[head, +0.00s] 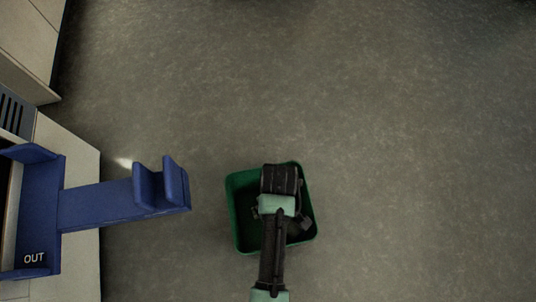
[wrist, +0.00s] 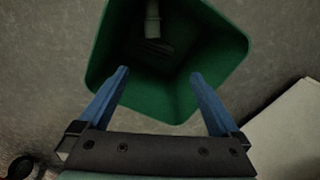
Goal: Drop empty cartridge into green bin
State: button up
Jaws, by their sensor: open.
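The green bin (head: 233,205) stands on the floor at lower centre of the head view, with my arm across its opening. In the wrist view the green bin (wrist: 217,45) opens beyond my fingers. My gripper (wrist: 158,73) is open, its two blue fingers spread wide with nothing between them, over the near side of the bin. A pale, narrow cylindrical object (wrist: 152,22) shows inside the dark bin; it may be the cartridge, but I cannot be sure. Beside it are faint lines that I cannot make out. My arm hides much of the bin's inside in the head view.
A blue holder (head: 100,203) marked OUT juts from a pale bench at the left, with two upright plates near its end. A pale flat surface (wrist: 292,130) shows at lower right in the wrist view. The grey floor is clear above and right of the bin.

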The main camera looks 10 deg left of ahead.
notch_tip(320, 180, up, 8)
jog(key=p, duration=0.3)
jog(key=shift+f, duration=0.2)
